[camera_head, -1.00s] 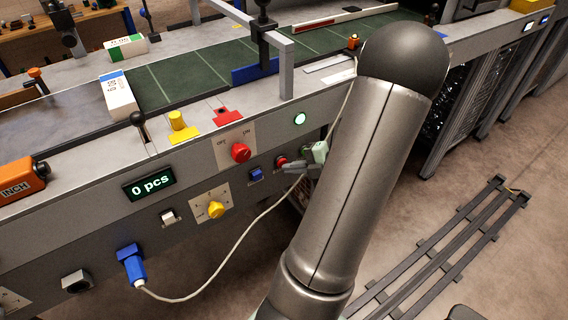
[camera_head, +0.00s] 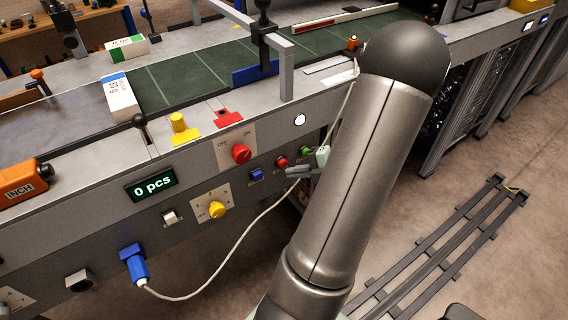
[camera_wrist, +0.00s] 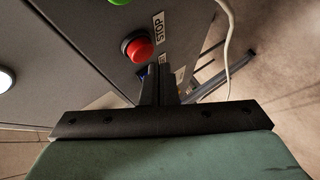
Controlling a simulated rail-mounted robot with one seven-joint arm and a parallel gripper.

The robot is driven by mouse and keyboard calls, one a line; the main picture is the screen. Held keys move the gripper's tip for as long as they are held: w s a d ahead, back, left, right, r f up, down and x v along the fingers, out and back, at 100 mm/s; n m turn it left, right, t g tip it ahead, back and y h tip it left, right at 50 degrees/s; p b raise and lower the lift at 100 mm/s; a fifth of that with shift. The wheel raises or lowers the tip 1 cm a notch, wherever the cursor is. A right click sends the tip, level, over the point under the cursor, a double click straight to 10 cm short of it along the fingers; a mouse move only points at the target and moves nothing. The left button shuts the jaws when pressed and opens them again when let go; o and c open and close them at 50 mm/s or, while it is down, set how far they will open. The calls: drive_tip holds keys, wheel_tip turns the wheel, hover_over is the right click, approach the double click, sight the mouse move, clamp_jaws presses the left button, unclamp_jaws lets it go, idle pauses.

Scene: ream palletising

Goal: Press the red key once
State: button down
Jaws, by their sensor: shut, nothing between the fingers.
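The red key is a round red push button (camera_head: 281,162) on the grey front panel, beside a STOP label in the wrist view (camera_wrist: 139,50). My gripper (camera_head: 289,172) is shut and empty, just in front of the panel and slightly below the red button in the head view. In the wrist view, the fingertips (camera_wrist: 158,70) lie just below the red button in the picture, with a small visible gap. The button's face is uncovered in both views. Exact depth between fingertips and panel is hard to tell.
A green button (camera_head: 306,152) and a blue switch (camera_head: 257,175) flank the red button. A red rotary knob (camera_head: 241,154) sits to the upper left. A white lamp (camera_head: 300,120) is lit above. A pale cable (camera_head: 240,238) loops in front of the panel. The display (camera_head: 152,185) reads 0 pcs.

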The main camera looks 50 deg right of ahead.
drive_tip(key=shift+s, duration=0.1)
drive_tip(key=s+p, duration=0.1)
drive_tip(key=s, duration=0.1)
drive_tip(key=s+a+p, duration=0.1)
drive_tip(key=s, duration=0.1)
drive_tip(key=shift+s+a, duration=0.2)
drive_tip(key=shift+s, duration=0.1)
idle(0.9)
